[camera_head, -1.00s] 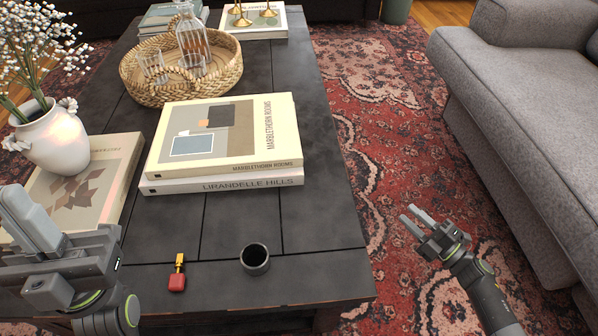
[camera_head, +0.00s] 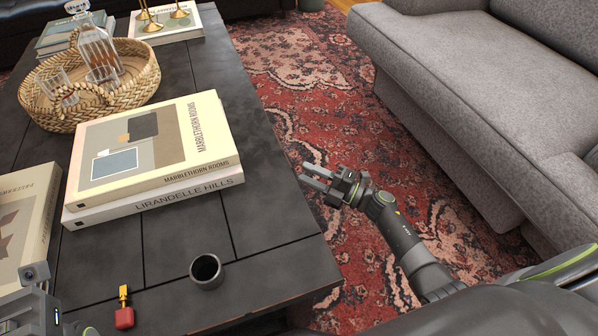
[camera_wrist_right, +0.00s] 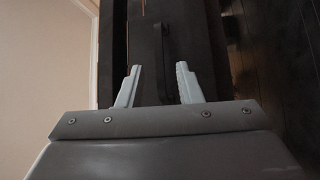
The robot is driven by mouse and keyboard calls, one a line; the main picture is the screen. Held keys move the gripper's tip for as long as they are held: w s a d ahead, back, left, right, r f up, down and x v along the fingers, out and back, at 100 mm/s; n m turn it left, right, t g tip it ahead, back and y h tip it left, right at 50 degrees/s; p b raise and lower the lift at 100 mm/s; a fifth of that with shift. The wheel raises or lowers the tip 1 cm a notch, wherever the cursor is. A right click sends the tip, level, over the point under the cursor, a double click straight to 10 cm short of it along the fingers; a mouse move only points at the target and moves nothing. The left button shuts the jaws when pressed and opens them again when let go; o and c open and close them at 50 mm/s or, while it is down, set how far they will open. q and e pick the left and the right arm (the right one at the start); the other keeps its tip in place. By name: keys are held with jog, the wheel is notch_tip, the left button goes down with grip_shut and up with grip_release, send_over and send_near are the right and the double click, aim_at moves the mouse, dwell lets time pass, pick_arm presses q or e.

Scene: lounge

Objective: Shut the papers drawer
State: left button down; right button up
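The papers drawer cannot be made out in the head view; the tabletop hides the sides of the dark coffee table (camera_head: 270,205). In the right wrist view a dark upright panel (camera_wrist_right: 185,40) with a thin bar-like handle (camera_wrist_right: 163,45) fills the middle; it may be a drawer front, and I cannot tell how far out it is. My right gripper (camera_head: 308,176) is beside the table's right edge, over the rug. Its fingers (camera_wrist_right: 158,72) are apart with nothing between them, pointing at the panel. My left gripper (camera_head: 30,305) shows only partly at the bottom left, its fingers unclear.
On the table are two stacked books (camera_head: 150,150), a dark cup (camera_head: 206,271), a red and yellow stamp-like object (camera_head: 123,310) and a wicker tray (camera_head: 140,85) with a decanter. A grey sofa (camera_head: 470,110) stands right. The patterned rug (camera_head: 310,75) between is clear.

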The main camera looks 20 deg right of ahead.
jog(key=shift+b+x, duration=0.3)
jog(key=shift+x, duration=1.45)
grip_shut()
